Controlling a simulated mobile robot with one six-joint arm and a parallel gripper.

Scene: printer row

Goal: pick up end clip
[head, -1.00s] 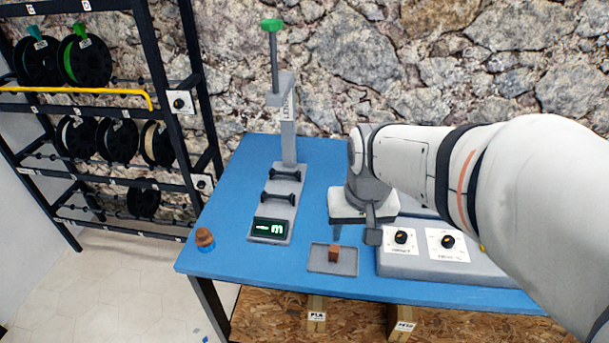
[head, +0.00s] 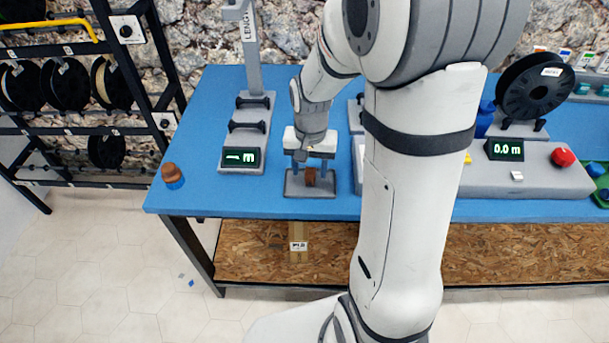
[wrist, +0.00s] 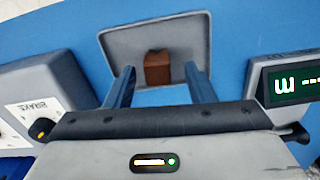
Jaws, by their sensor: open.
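The end clip (head: 310,178) is a small brown block with a notch in its top. It sits in a shallow grey tray (head: 291,188) near the front edge of the blue table. In the wrist view the clip (wrist: 158,70) lies near the middle of the tray (wrist: 120,45). My gripper (head: 311,177) is over the tray, its two fingers apart. In the wrist view the fingers (wrist: 160,78) reach toward the clip, one on each side, with a gap on both sides. Nothing is held.
A grey stand with a lit display (head: 240,158) is left of the tray. A brown and blue object (head: 172,176) stands at the table's left corner. A spool (head: 535,88) and a control panel with a red button (head: 563,157) are at the right. A spool rack (head: 75,130) stands left.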

